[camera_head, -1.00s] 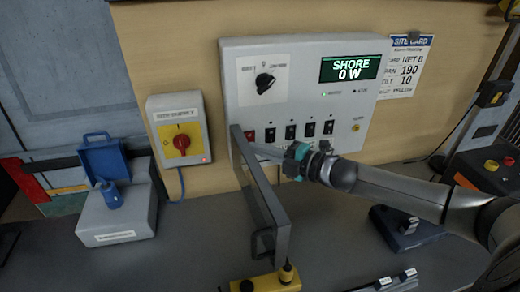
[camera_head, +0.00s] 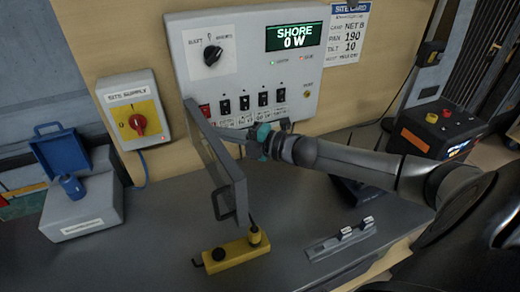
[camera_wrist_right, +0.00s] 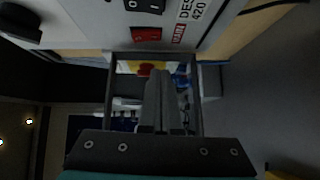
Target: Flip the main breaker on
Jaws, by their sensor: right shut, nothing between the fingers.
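The red main breaker (camera_head: 205,110) is the leftmost switch in the lower row of the grey panel (camera_head: 240,72). It shows closer in the right wrist view (camera_wrist_right: 146,34), beside a red label reading MAIN. I cannot tell which way its rocker is set. A grey hinged cover (camera_head: 218,160) stands swung out in front of the panel and partly hides the breaker's surroundings. My right gripper (camera_head: 228,134) is shut and empty, just below and right of the breaker beside the cover. Its closed fingers (camera_wrist_right: 158,95) show apart from the breaker. My left gripper is not in view.
Several black switches (camera_head: 244,103) sit right of the breaker. The display (camera_head: 294,36) reads SHORE 0 W. A site supply box (camera_head: 135,112) with a red knob hangs at left. A yellow block (camera_head: 235,253) and a grey strip (camera_head: 341,238) lie on the bench.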

